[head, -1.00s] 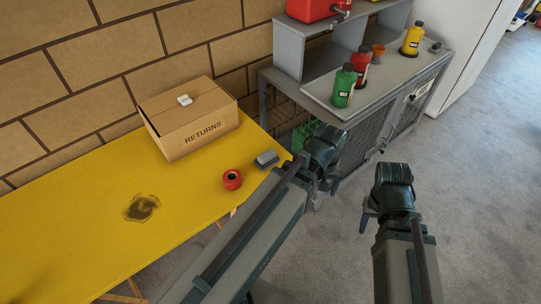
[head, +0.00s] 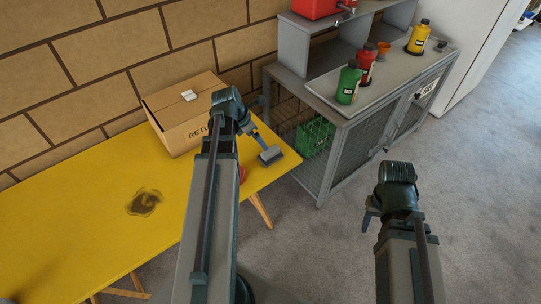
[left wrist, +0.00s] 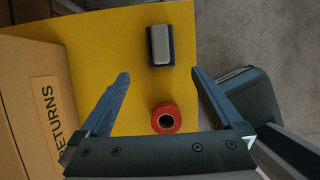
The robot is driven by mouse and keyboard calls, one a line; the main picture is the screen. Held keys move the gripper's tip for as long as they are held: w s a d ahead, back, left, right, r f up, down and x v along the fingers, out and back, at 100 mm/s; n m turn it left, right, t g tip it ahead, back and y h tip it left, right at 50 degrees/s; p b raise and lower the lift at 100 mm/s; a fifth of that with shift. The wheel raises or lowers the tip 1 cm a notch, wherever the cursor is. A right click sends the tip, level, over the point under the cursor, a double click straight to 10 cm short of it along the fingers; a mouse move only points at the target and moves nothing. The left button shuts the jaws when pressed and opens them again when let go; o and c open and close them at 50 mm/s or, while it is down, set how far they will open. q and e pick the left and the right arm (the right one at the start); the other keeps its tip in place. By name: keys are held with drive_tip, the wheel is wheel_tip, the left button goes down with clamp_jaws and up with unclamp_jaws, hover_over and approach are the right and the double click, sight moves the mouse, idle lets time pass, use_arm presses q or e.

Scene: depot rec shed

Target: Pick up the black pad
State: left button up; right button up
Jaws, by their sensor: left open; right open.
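The black pad (head: 271,155) is a small dark block with a grey top. It lies near the right end of the yellow table (head: 80,215). The left wrist view shows the pad (left wrist: 160,46) upright in the picture, beyond my fingertips and roughly centred between them. My left gripper (head: 258,138) is open and empty, above the table end close to the pad; it also shows in the left wrist view (left wrist: 162,78). My right gripper (head: 370,212) is open and empty over the floor to the right, its far finger hidden.
A RETURNS box (head: 180,115) stands at the table's back. A dark smudge (head: 144,202) marks the table. A grey cabinet (head: 330,165) with bottles stands right.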

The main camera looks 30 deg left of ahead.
sight(269, 151)
use_arm(q)
drive_tip(key=b+x, duration=0.7)
drive_tip(key=x, duration=0.1)
drive_tip(key=shift+s, duration=0.1)
drive_tip(key=shift+w+d+f+b, duration=0.1)
drive_tip(key=shift+w+f+b, duration=0.15)
drive_tip(key=shift+b, duration=0.1)
drive_tip(key=b+x, duration=0.4)
drive_tip(key=x, duration=0.1)
drive_tip(key=shift+w+d, duration=0.2)
drive_tip(key=shift+w, duration=0.25)
drive_tip(key=shift+r, duration=0.1)
